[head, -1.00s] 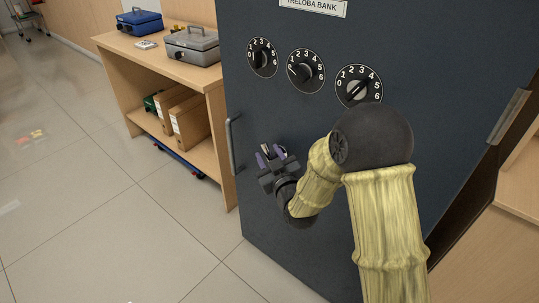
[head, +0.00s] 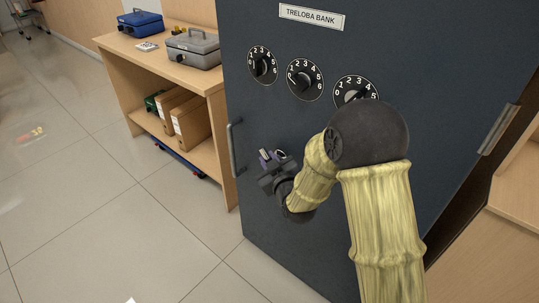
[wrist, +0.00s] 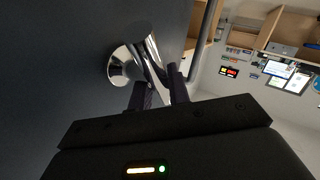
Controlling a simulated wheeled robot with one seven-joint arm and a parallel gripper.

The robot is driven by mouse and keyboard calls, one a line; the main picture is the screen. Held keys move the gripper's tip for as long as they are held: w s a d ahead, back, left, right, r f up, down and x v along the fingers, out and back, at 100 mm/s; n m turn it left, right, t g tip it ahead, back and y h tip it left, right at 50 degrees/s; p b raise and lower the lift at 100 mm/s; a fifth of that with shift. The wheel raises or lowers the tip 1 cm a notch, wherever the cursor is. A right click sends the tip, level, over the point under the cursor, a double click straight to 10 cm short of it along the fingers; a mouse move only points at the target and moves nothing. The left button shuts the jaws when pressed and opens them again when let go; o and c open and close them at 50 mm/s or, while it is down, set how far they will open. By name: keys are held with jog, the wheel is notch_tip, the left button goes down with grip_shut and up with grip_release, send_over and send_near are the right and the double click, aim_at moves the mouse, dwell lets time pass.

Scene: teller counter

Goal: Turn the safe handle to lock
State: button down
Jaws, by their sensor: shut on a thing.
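The dark safe door (head: 400,50) fills the middle of the head view. Its chrome handle (head: 281,155) is mostly hidden by my gripper in the head view. In the wrist view the handle (wrist: 150,57) stands out from a round chrome base (wrist: 119,66) and slants down between my purple fingers. My gripper (head: 267,157) is at the handle, low on the left part of the door. In the wrist view my gripper (wrist: 160,90) is shut on the handle's bar.
A grey vertical pull bar (head: 232,148) is just left of my gripper. Three dials, including the left dial (head: 262,65), sit above it. A wooden shelf (head: 150,50) with a blue box (head: 140,23) and a grey box (head: 193,49) stands left. Floor in front is clear.

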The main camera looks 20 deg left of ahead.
jog(key=p, duration=0.2)
jog(key=n+g+h+p, duration=0.1)
jog(key=p, duration=0.1)
jog(key=shift+a+r+h, duration=0.2)
jog(key=shift+r+h, duration=0.1)
jog(key=shift+r, duration=0.05)
jog(key=g+h+p, duration=0.1)
jog(key=p, duration=0.1)
jog(key=n+g+h+p, duration=0.1)
jog(key=p, duration=0.2)
jog(key=h+p, duration=0.1)
jog(key=p, duration=0.2)
jog(key=shift+a+f+n+g, duration=0.1)
jog(key=shift+f+n+g, duration=0.2)
jog(key=shift+g, duration=0.1)
jog(key=h+p, duration=0.1)
jog(key=p, duration=0.2)
jog(key=shift+f+g+h, duration=0.2)
jog(key=shift+g+h, duration=0.2)
jog(key=shift+w+f+n+h+p, duration=0.1)
jog(key=shift+f+n+h+p, duration=0.2)
jog(key=shift+p, duration=0.45)
jog(key=c, duration=1.3)
grip_release()
